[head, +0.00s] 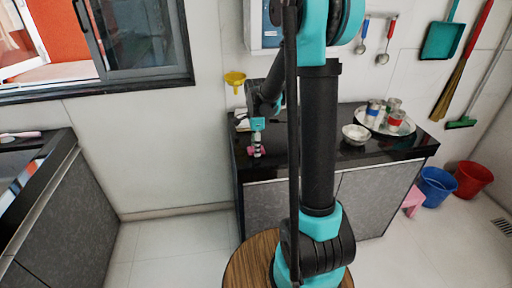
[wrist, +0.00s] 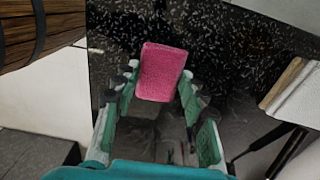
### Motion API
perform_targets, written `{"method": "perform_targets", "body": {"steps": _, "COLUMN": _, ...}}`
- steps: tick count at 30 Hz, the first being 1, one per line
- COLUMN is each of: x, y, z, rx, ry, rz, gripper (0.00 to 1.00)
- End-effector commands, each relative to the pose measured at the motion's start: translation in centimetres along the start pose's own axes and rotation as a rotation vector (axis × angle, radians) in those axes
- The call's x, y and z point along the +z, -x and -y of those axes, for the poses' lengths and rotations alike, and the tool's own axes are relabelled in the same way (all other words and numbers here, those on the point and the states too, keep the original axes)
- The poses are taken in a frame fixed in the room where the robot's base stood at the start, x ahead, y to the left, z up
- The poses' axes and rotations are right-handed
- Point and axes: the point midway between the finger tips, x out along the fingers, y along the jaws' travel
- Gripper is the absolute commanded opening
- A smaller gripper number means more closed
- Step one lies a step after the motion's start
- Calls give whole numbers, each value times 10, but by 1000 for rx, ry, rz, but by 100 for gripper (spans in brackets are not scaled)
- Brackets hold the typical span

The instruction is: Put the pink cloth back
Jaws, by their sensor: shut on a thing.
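The pink cloth (wrist: 162,72) is a small folded block between the fingertips of my gripper (wrist: 158,88) in the wrist view. My gripper is shut on it. In the head view, my gripper (head: 257,152) points down at the left end of the black counter (head: 318,160), with pink cloth showing around its tips. The cloth is over the counter near its front left edge. I cannot tell whether it touches the top.
A white bowl (head: 356,134) and a round tray (head: 409,126) with several cans stand to the right on the counter. A yellow funnel (head: 235,78) hangs on the wall behind. Blue (head: 437,187) and red (head: 472,179) buckets stand on the floor at right.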

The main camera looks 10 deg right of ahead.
Motion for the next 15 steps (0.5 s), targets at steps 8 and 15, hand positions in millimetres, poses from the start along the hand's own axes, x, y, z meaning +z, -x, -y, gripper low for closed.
{"method": "perform_targets", "body": {"steps": 8, "x": 0, "y": -2, "z": 0, "rx": 0, "ry": 0, "rz": 0, "gripper": 10}}
{"method": "perform_targets", "body": {"steps": 15, "x": 0, "y": -4, "z": 0, "rx": 0, "ry": 0, "rz": 0, "gripper": 56}}
